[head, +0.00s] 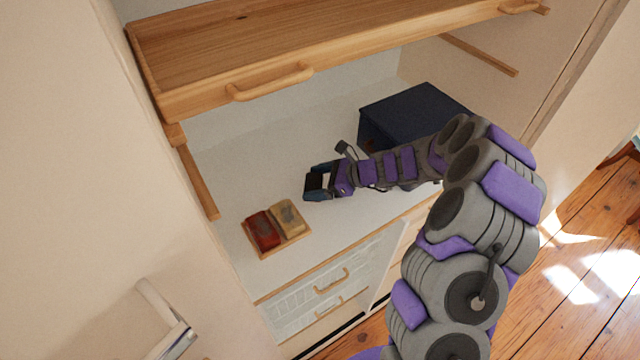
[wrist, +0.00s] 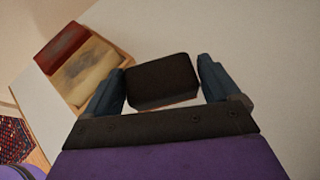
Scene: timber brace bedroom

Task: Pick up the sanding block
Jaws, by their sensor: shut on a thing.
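The sanding block appears to be the dark, rounded-edged block (wrist: 162,78) with a paler lower edge, seen in the wrist view. It sits between the two blue fingers of my gripper (wrist: 162,88), which is shut on it. In the head view my gripper (head: 318,184) reaches in from the right over the white surface, and the block there is small and largely hidden by the fingers. I cannot tell how far above the surface it is.
A wooden tray (head: 264,254) with a red block (head: 262,232) and a tan block (head: 289,216) lies left of my gripper. A dark blue box (head: 412,106) stands behind my arm. A wooden drawer (head: 235,80) juts out above. The white surface (head: 255,170) is otherwise clear.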

